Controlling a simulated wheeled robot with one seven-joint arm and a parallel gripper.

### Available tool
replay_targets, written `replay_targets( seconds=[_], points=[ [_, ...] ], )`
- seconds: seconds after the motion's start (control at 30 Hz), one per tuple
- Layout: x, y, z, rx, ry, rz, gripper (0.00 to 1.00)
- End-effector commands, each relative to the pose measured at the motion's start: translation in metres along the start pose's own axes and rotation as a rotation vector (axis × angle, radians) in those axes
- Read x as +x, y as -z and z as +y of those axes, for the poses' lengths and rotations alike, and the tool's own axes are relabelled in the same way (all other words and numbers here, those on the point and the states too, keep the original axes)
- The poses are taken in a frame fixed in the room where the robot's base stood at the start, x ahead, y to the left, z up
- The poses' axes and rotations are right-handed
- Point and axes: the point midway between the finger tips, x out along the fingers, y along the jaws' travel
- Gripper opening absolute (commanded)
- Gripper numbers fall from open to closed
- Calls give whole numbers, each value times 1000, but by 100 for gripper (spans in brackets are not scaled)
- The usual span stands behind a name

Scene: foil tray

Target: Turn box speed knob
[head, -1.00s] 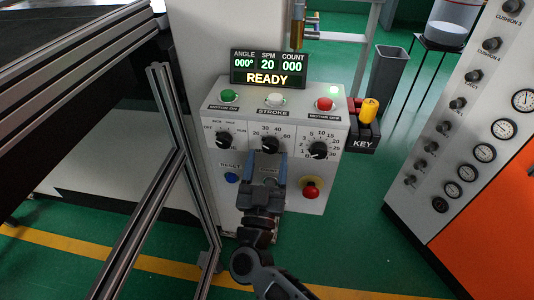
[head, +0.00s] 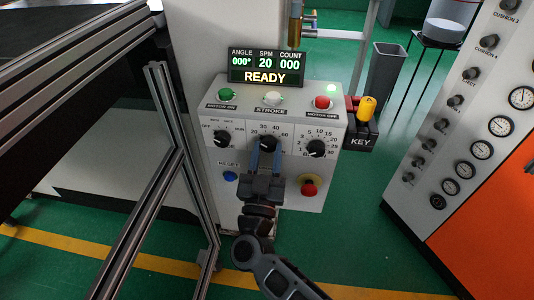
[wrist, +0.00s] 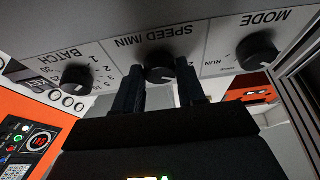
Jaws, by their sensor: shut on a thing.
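The speed knob (head: 267,143) is the black middle knob in the row on the white control box (head: 325,135). Its scale shows 20 to 60 in the head view. My gripper (head: 266,152) comes up from below, with one finger on each side of this knob, and is shut on it. The wrist view shows the dark fingers (wrist: 161,82) on either side of the speed knob (wrist: 160,67), under the upside-down SPEED /MIN label. The fingers hide part of the knob, and I cannot tell where its pointer stands. The display (head: 266,67) reads SPM 20 and READY.
The mode knob (head: 222,138) is to the left and the batch knob (head: 316,148) to the right. Below them are a blue button (head: 230,177) and a red stop button (head: 309,188). A metal frame post (head: 180,150) stands close on the left. Green floor lies right of the box.

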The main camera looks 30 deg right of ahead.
Motion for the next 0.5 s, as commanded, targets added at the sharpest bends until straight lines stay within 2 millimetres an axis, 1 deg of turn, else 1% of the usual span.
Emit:
replay_targets(
  seconds=[0.03, 0.07, 0.1, 0.33, 0.5],
  points=[
    [0, 0, 0, 0, 0, 0, 12],
    [0, 0, 0, 0, -1, 0, 10],
    [0, 0, 0, 0, -1, 0, 9],
    [0, 0, 0, 24, -11, 1, 9],
    [0, -1, -2, 93, -39, 2, 9]
  ],
)
